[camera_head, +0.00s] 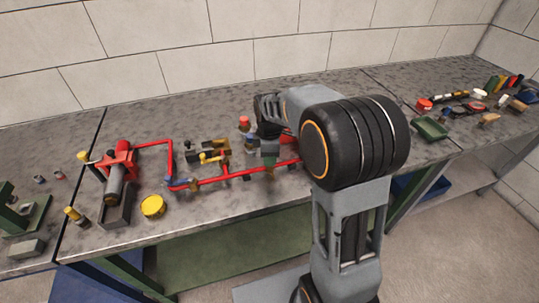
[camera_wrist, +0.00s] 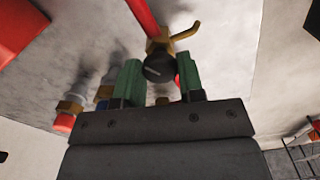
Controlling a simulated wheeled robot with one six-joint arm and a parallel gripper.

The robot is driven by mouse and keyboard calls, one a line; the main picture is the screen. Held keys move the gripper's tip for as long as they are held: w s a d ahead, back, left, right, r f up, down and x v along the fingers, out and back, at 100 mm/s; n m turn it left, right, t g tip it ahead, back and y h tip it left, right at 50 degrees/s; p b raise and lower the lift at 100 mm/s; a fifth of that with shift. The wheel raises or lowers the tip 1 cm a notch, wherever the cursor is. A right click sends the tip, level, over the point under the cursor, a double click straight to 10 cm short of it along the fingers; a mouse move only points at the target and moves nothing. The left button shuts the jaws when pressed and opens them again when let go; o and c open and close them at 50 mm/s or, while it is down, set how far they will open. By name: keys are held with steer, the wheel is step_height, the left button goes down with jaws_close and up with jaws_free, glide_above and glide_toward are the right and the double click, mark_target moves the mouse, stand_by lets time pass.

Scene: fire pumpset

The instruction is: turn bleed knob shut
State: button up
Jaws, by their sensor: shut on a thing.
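The bleed knob (camera_wrist: 158,69) is a dark round knob with a pale line across its face, in the upper middle of the wrist view. It sits at the end of a brass valve body (camera_wrist: 160,43) with a yellow lever (camera_wrist: 187,32). My gripper (camera_wrist: 159,80) has one green finger on each side of the knob and is shut on it. In the head view my gripper (camera_head: 268,157) is down at the red pipe (camera_head: 235,176) on the bench, and the knob is hidden there by my arm.
A red pump (camera_head: 118,162) and a yellow round cap (camera_head: 153,206) stand at the left of the bench (camera_head: 215,222). A red-topped fitting (camera_head: 244,121) is close behind my gripper. A green tray (camera_head: 431,128) and several small parts lie at the right.

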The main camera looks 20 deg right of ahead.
steer(key=shift+m, duration=0.3)
steer(key=m, duration=0.5)
steer(key=shift+m+p, duration=0.3)
steer(key=shift+p, duration=0.1)
steer(key=m, duration=0.6)
steer(key=m+p, duration=0.1)
steer(key=m, duration=0.4)
steer(key=shift+m, duration=0.4)
steer(key=m, duration=0.5)
steer(key=shift+m, duration=0.6)
steer(key=o, duration=0.9)
